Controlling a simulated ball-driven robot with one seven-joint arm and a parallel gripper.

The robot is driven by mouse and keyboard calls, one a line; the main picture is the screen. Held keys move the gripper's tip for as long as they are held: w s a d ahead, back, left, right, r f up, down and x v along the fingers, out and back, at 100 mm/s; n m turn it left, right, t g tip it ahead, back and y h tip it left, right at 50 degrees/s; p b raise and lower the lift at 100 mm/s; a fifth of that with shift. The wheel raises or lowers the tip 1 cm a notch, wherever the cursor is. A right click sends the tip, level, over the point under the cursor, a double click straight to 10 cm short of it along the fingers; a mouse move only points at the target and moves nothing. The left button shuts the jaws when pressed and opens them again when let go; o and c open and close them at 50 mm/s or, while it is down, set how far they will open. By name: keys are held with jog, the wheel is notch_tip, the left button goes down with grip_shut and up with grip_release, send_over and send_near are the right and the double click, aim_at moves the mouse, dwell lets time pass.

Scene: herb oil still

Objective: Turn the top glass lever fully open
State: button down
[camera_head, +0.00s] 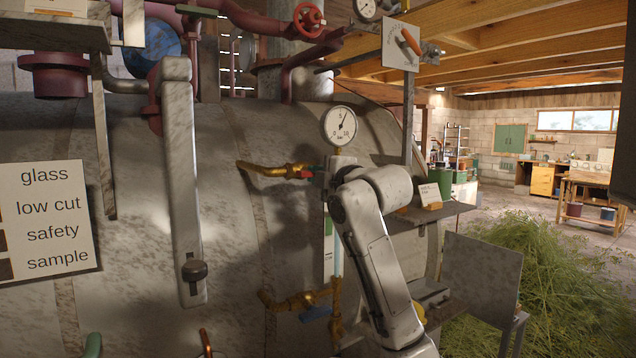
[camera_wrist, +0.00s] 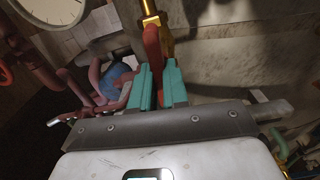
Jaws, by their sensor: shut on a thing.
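The top glass lever (camera_wrist: 152,48) is a red handle on a brass fitting (camera_wrist: 148,8) in the wrist view. My gripper (camera_wrist: 159,78) has teal fingers shut around this red handle, one on each side. In the head view the upper brass valve (camera_head: 290,171) sits left of the glass column, with a bit of the red lever (camera_head: 306,174) showing. My arm hides most of the gripper there. The sight glass (camera_head: 337,258) runs down behind my arm to a lower brass valve (camera_head: 300,299) with a blue lever (camera_head: 315,313). How far the top lever is turned is hard to tell.
A pressure gauge (camera_head: 340,127) stands just above the top valve. A label board (camera_head: 45,218) hangs at left on the large still (camera_head: 230,220). A small shelf (camera_head: 430,214) with a card juts out right of my arm. Cut herbs (camera_head: 560,270) are heaped at right.

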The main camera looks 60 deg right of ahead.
jog(key=shift+f+n+b, duration=0.15)
jog(key=shift+n+b, duration=0.15)
jog(key=shift+n, duration=0.3)
jog(key=c, duration=1.1)
grip_release()
jog(key=shift+a, duration=0.1)
jog(key=b+v, duration=0.2)
jog(key=v, duration=0.8)
jog(key=shift+s+a+b, duration=0.15)
jog(key=shift+s+b, duration=0.2)
